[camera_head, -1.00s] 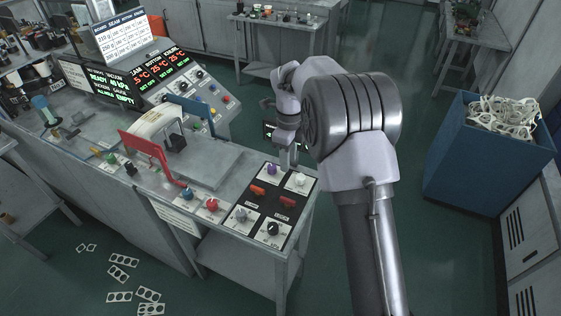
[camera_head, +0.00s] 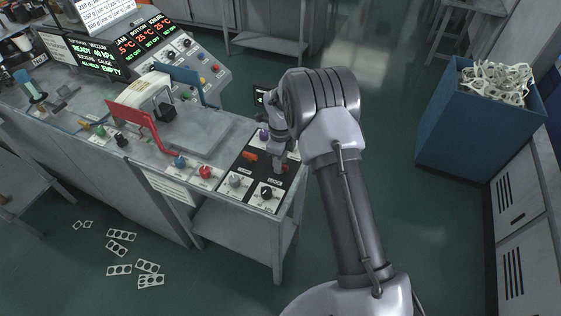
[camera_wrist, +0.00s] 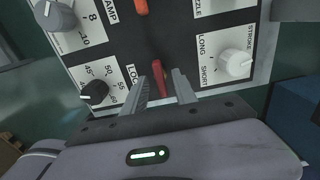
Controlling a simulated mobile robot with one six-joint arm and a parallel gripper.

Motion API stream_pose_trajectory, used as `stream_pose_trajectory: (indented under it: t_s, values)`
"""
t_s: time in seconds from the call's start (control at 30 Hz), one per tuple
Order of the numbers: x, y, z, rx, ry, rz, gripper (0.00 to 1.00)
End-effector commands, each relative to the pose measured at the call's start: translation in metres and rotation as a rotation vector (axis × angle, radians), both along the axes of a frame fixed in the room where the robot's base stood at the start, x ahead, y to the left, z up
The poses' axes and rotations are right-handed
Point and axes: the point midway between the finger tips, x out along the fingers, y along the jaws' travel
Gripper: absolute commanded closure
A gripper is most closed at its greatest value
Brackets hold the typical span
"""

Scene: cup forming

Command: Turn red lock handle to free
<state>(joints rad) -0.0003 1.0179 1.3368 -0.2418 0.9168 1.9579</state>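The red lock handle (camera_wrist: 158,75) is a short bar on a black strip of the control panel, beside the partly hidden LOCK label. In the wrist view it lies between the two fingertips of my gripper (camera_wrist: 160,77). My gripper is open, with a gap visible on each side of the handle. Whether the fingers are down at the handle's height, I cannot tell. In the head view my gripper (camera_head: 282,165) is over the right part of the panel and largely hides the red handle.
An orange handle (camera_wrist: 141,7) sits on the same strip. A white knob (camera_wrist: 235,63), a grey knob (camera_wrist: 55,16) and a black knob (camera_wrist: 94,92) flank it. A blue bin (camera_head: 470,130) stands right.

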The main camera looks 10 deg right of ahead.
Motion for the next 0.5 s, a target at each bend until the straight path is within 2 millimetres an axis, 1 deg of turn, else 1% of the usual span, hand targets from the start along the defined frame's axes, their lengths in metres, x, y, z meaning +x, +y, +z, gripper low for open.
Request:
stream_pose_trajectory:
  t_s: [0.03,0.1,0.17,0.2,0.5]
  values:
    - [0.0000,0.0000,0.0001,0.000,0.000,0.000,0.70]
    - [0.0000,0.0000,0.0002,0.000,0.000,0.000,0.84]
    - [-0.0001,-0.0001,0.0002,0.000,0.000,0.000,0.96]
    - [-0.0001,-0.0001,0.0002,0.000,0.000,0.000,1.00]
    - [0.0001,-0.0001,0.0001,0.000,0.000,0.010,1.00]
